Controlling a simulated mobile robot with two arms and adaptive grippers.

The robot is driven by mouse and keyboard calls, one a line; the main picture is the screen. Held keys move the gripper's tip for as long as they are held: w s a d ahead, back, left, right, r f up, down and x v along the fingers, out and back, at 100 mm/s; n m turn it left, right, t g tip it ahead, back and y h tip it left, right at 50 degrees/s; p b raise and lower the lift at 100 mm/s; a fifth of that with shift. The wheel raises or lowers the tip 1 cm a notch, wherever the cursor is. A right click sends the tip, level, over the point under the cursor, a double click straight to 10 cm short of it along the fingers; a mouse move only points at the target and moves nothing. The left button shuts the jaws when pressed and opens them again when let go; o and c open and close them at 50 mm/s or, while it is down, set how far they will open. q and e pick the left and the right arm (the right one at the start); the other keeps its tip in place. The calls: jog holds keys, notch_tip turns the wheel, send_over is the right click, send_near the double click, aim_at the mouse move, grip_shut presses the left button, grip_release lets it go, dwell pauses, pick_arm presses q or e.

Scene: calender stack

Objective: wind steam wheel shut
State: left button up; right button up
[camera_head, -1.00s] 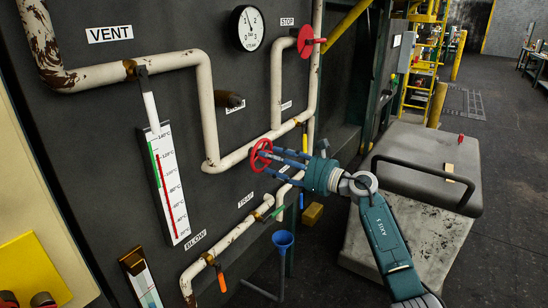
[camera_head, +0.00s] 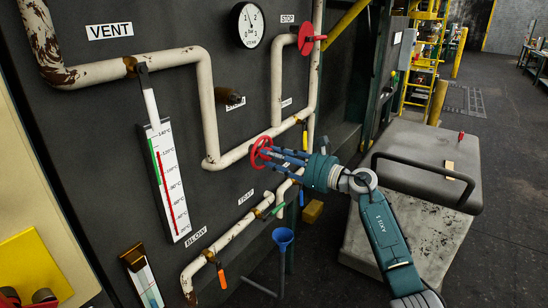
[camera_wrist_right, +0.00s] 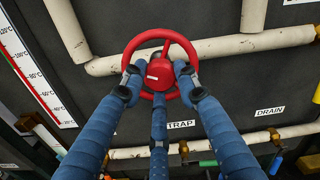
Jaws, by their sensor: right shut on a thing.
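The red steam wheel (camera_head: 260,153) is on the pipe run in the middle of the dark panel. In the right wrist view the red wheel (camera_wrist_right: 158,68) fills the upper middle, with its hub in the centre. My right gripper (camera_head: 275,155) is at the wheel, its blue fingers closed on the rim. In the wrist view two fingers (camera_wrist_right: 160,78) meet the rim at left and right, and a third lies below the hub. My left gripper is not in view. The sign for this wheel is partly hidden behind a dark stub.
A second red wheel (camera_head: 306,39) sits at the upper right by the STOP sign. A pressure gauge (camera_head: 248,26) and a thermometer (camera_head: 170,190) are on the panel. A grey bench-like block (camera_head: 425,165) is at right, with open floor beyond.

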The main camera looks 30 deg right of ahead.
jog(key=shift+f+m, duration=0.2)
jog(key=shift+m, duration=0.1)
jog(key=shift+a+m+p, duration=0.15)
jog(key=shift+m+p, duration=6.35)
jog(key=shift+m, duration=8.4)
jog(key=o, duration=1)
jog(key=shift+o, duration=0.9)
jog(key=shift+r, duration=0.15)
